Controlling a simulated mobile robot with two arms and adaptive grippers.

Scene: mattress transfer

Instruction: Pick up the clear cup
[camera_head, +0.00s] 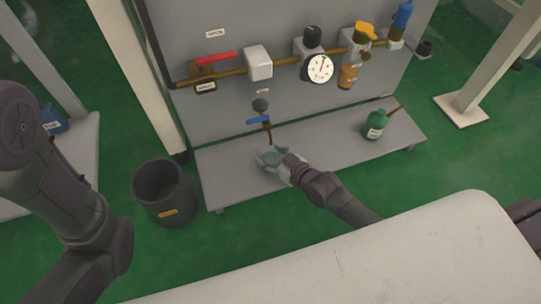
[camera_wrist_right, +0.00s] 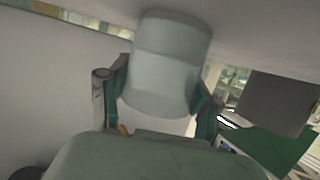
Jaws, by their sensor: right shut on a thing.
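The clear cup (camera_head: 267,155) is small and partly hidden by my right gripper (camera_head: 276,160) in the head view. It is at the grey shelf below the blue-handled tap (camera_head: 259,120). In the right wrist view the cup (camera_wrist_right: 165,62) is pale and translucent, between the two fingers of my right gripper (camera_wrist_right: 158,92), which is shut on it. I cannot tell whether the cup's base touches the shelf. My left arm comes in at the left of the head view, but its gripper is out of view.
A green bottle (camera_head: 375,124) stands on the shelf (camera_head: 330,152) to the right. A dark bin (camera_head: 165,192) stands on the floor at the left. Pipes, valves and a gauge (camera_head: 319,68) are on the panel behind. The shelf between cup and bottle is clear.

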